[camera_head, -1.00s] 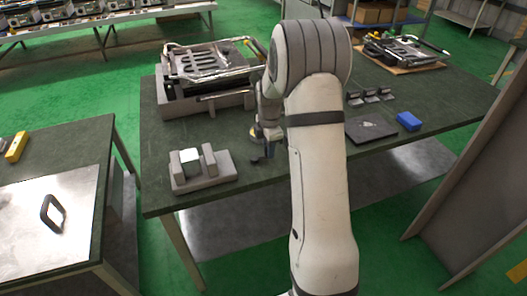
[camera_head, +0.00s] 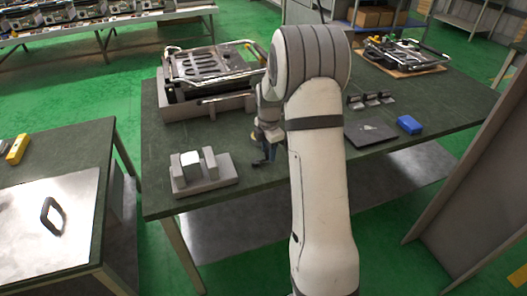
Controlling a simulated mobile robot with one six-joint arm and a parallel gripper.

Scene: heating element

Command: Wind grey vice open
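The grey vice (camera_head: 203,176) stands on the near left part of the green-topped workbench. It has a flat base with upright blocks, and a pale, bright-faced block (camera_head: 191,165) stands among them. My gripper (camera_head: 264,154) points down just right of the vice, low over the bench top. A small dark piece shows at its tip, close to the bench. Whether this is a fingertip or a vice handle is too small to tell. My arm hides what lies behind it, and the gripper's opening cannot be made out.
Behind the vice, a grey fixture (camera_head: 207,107) holds a metal heating-element frame (camera_head: 215,66). Right of my arm are a dark plate (camera_head: 370,133), a blue block (camera_head: 409,124) and several small clamps. A side table with a metal sheet (camera_head: 45,225) stands at left.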

